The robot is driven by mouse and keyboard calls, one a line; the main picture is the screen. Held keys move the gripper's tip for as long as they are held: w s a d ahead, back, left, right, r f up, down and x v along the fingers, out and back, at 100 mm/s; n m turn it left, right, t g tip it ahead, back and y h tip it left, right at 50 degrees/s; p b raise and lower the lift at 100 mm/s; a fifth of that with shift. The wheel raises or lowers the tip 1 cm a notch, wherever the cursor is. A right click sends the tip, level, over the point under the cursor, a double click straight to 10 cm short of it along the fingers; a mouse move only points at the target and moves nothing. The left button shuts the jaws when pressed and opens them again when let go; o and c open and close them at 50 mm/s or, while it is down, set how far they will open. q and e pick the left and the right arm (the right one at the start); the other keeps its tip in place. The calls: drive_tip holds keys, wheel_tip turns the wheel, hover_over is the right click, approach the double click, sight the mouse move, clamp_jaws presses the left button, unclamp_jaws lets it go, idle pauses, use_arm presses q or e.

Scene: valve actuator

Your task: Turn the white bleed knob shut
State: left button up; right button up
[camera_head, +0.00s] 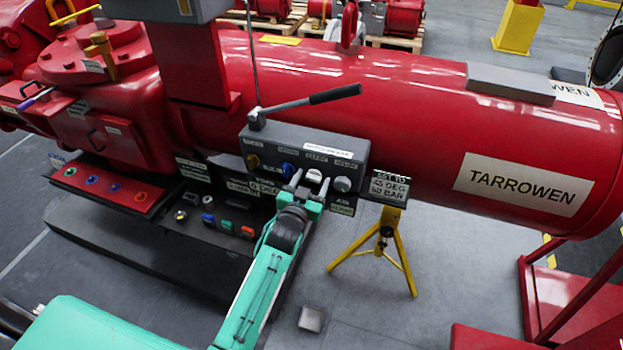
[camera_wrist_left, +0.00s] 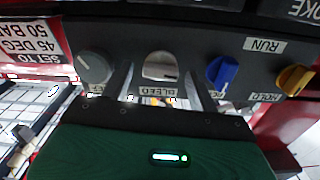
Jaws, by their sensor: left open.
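The white bleed knob (camera_head: 314,176) is on the front of a dark grey control box (camera_head: 290,140). In the left wrist view the white knob (camera_wrist_left: 160,66) sits above an upside-down BLEED label (camera_wrist_left: 158,91). My left gripper (camera_head: 310,184) is open, with one finger to each side of the white knob. The wrist view shows gaps between the fingers and the knob; whether the tips reach its depth is unclear. The gripper partly covers the box's lower front in the head view. My right gripper is not in view.
A grey knob (camera_wrist_left: 93,67) and a blue knob (camera_wrist_left: 221,72) flank the white one, close to the fingers. A yellow knob (camera_wrist_left: 294,79) is farther along. A black-handled lever (camera_head: 320,97) rises above the box. A yellow tripod (camera_head: 384,240) stands to the right.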

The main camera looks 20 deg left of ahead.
use_arm(q)
drive_tip(key=shift+w, duration=0.25)
drive_tip(key=c, duration=1)
